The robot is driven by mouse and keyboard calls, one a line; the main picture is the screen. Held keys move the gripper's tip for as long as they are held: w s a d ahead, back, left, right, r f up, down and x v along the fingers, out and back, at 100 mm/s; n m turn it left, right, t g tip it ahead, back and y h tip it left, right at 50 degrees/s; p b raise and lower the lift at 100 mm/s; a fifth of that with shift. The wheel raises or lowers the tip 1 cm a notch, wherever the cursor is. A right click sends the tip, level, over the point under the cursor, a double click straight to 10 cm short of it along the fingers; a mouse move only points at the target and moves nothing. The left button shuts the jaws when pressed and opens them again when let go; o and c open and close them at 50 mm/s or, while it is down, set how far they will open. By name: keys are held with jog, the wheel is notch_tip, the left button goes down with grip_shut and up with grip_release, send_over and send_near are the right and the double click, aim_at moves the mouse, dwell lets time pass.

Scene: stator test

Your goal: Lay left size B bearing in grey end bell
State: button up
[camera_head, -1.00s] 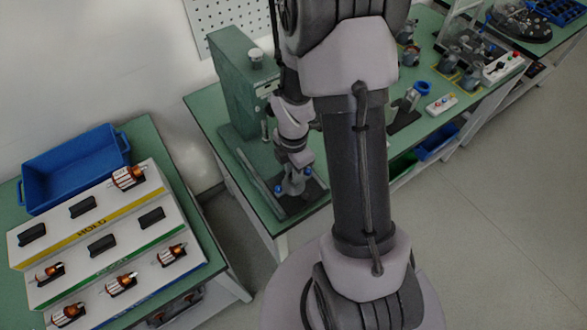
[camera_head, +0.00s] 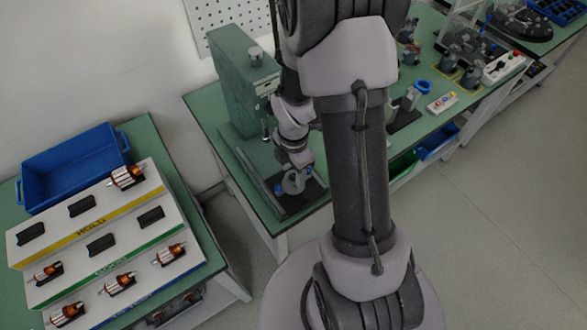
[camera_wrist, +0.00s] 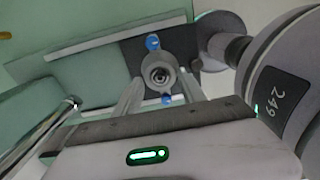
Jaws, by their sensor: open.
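The grey end bell (camera_wrist: 171,86) lies on a dark plate beyond my fingers in the wrist view, with blue pieces at its upper and lower edges. A small metal ring with a dark hole (camera_wrist: 160,75) shows at its centre. I cannot tell whether this is the size B bearing or the bell's own bore. My gripper (camera_wrist: 158,86) is open, its two fingers apart on either side of the bell in that view. In the head view my gripper (camera_head: 294,182) is low over the front of the green bench, largely covering the bell. No separate bearing can be made out.
A green press-like machine (camera_head: 240,85) stands behind my gripper. A blue ring on a stand (camera_head: 423,87) and a small button box (camera_head: 441,103) are to the right. At left, a stepped rack (camera_head: 122,222) holds several copper-wound rotors near a blue bin (camera_head: 73,165).

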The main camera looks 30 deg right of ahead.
notch_tip(320, 180, up, 18)
jog(key=p, duration=0.6)
jog(key=shift+f, duration=0.25)
jog(key=s+a+r+m+t+y+b, duration=0.1)
jog(key=s+a+m+b, duration=0.4)
jog(key=m, duration=0.6)
jog(key=s+a+r+m+t+y+b, duration=0.1)
jog(key=s+a+r+m+t+b, duration=0.2)
jog(key=s+a+m+b, duration=0.3)
jog(key=a+m+t+b, duration=0.1)
jog(key=a+m, duration=0.2)
jog(key=m, duration=0.2)
jog(key=shift+s+a+m+t+b, duration=0.15)
jog(key=shift+a+m+t+b, duration=0.15)
jog(key=shift+m+t, duration=0.1)
